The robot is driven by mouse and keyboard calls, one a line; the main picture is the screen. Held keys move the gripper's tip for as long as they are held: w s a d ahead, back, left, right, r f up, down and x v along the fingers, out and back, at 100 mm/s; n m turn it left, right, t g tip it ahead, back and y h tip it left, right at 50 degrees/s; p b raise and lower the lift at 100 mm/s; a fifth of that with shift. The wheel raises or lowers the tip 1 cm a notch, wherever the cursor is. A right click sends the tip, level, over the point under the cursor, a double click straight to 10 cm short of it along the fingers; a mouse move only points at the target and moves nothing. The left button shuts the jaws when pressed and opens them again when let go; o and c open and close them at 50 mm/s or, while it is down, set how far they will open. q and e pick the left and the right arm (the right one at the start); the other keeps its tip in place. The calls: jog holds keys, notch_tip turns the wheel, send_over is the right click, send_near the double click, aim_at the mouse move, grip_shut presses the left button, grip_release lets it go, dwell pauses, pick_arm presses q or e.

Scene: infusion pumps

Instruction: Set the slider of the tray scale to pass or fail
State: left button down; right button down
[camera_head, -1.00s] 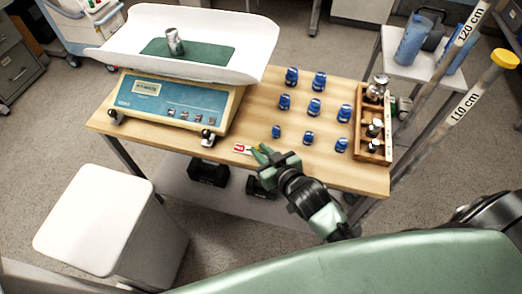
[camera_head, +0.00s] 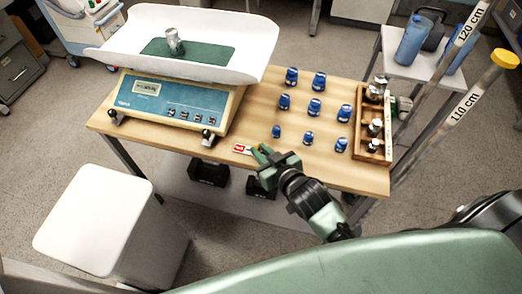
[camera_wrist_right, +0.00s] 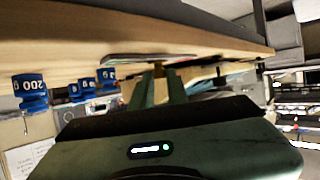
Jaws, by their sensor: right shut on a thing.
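The tray scale (camera_head: 180,105) stands on the left of the wooden table, with a white pan (camera_head: 120,40) and a blue front panel. A metal weight (camera_head: 174,42) stands on the green mat in the pan. A small red and white slider plate (camera_head: 242,149) lies at the table's front edge, right of the scale. My right gripper (camera_head: 260,151) is at the right end of this plate. The plate's wording is unreadable. My left gripper is out of view.
Several blue weights (camera_head: 315,107) stand in rows on the table, right of the scale. A wooden box (camera_head: 360,148) with metal weights stands at the right edge. A white stool (camera_head: 92,220) stands at front left. A side table (camera_head: 400,68) holds blue vessels.

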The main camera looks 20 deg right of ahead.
jog(key=shift+s+d, duration=0.1)
jog(key=s+d+p, duration=0.2)
jog(key=shift+d+r, duration=0.1)
jog(key=shift+d, duration=0.45)
jog(key=c, duration=1.4)
grip_release()
jog(key=shift+o, duration=0.2)
jog(key=v, duration=0.7)
jog(key=shift+s, duration=0.35)
